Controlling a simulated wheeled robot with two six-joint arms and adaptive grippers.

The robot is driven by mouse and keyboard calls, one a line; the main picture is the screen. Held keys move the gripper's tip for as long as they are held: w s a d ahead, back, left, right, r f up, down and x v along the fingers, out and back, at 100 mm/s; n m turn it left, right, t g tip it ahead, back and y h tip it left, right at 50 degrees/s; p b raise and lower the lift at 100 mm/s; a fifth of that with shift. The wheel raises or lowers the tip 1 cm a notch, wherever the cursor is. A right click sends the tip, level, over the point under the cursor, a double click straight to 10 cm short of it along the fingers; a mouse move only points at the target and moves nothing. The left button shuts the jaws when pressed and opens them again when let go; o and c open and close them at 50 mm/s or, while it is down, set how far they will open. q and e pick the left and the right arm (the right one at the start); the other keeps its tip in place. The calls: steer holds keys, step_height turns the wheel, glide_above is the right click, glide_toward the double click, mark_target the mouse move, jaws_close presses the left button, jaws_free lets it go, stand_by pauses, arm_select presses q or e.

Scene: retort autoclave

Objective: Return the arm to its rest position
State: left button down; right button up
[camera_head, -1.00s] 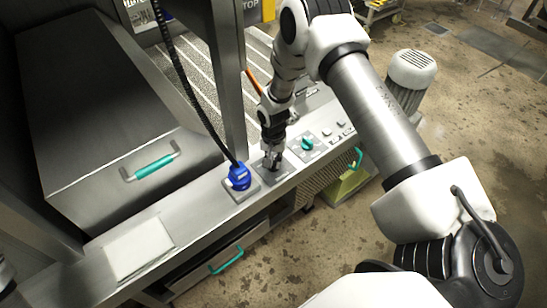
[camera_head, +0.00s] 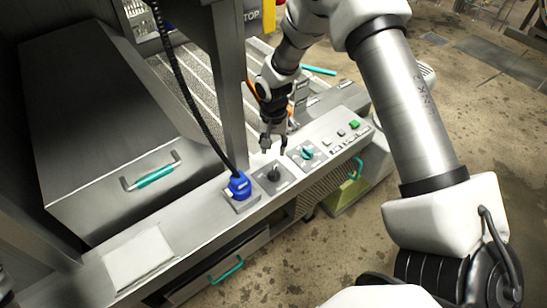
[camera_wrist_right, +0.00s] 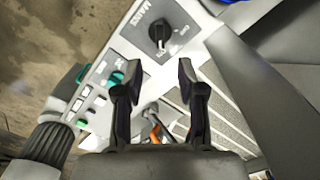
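My right gripper (camera_head: 274,148) is above the control panel (camera_head: 327,133), just behind a black rotary knob (camera_head: 272,174). It touches nothing that I can see. In the right wrist view the two fingers of this gripper (camera_wrist_right: 155,80) stand apart with nothing between them, and the black knob (camera_wrist_right: 159,33) lies beyond the tips. My right arm (camera_head: 405,110) reaches in from the lower right. My left gripper does not show in these views.
A blue plug (camera_head: 239,185) with a black cable stands left of the knob. A teal knob (camera_head: 307,152) and several buttons are to the right. A steel post (camera_head: 229,90) rises close to the gripper's left. A steel box with a teal handle (camera_head: 155,175) stands at left.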

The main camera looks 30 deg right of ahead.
steer(key=shift+r, duration=0.2)
stand_by(0.3)
steer(key=shift+g, duration=0.7)
steer(key=s+f, duration=0.1)
steer(key=f, duration=0.1)
steer(key=s+f+b, duration=0.1)
steer(key=f, duration=0.1)
steer(key=s+a+f+b, duration=0.1)
steer(key=s+f, duration=0.1)
steer(key=shift+f, duration=0.4)
steer(key=s+a+f+n+b, duration=0.1)
steer(key=s+f, duration=0.3)
steer(key=s, duration=0.4)
steer(key=s+a+f+n+t+b, duration=0.1)
steer(key=s+a+f+n+b, duration=0.1)
steer(key=s, duration=0.6)
steer(key=s+a+f+n+b, duration=0.1)
steer(key=s+a+f+n, duration=0.2)
steer(key=s+f, duration=0.5)
steer(key=shift+a+n, duration=0.35)
steer(key=shift+n, duration=0.45)
